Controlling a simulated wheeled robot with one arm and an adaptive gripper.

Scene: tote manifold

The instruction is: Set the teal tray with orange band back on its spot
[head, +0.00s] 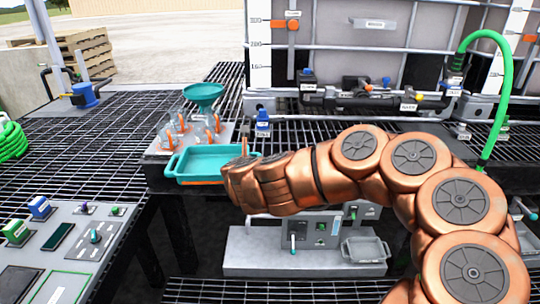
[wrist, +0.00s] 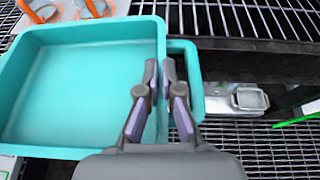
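The teal tray (head: 205,166) is level and empty at the front edge of the grating, in front of the plate with clear jars. A bit of its orange band shows low on its front. In the wrist view the tray (wrist: 80,95) fills the left side, with a loop handle (wrist: 197,85) at its right. My gripper (wrist: 159,72) has one finger inside the tray and one outside. The fingers are closed on its right wall beside the handle. In the head view my arm hides most of the gripper. I cannot tell whether the tray touches the surface below.
A plate (head: 160,143) with several clear jars and a teal funnel (head: 204,95) stands behind the tray. A control panel (head: 65,240) lies front left. The left grating is largely clear.

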